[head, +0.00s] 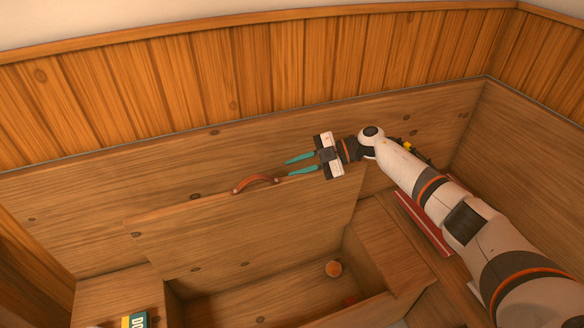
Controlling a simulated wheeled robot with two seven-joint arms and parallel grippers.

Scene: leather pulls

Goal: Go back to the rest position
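My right gripper (302,164) reaches in from the right, above the top edge of a raised wooden lid (250,225). Its two teal fingers are apart, with nothing seen between them. A curved reddish-brown leather pull (254,182) sits on the lid's top edge, just left of the fingertips. The fingers look clear of the pull, though the depth is hard to judge. The lid stands open at the back of a wooden compartment (240,308). My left gripper is not in view.
A green and yellow box with lettering (135,320) is at the lower left. A red flat object (424,222) lies under my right arm. Wood-panelled walls (240,70) close the back.

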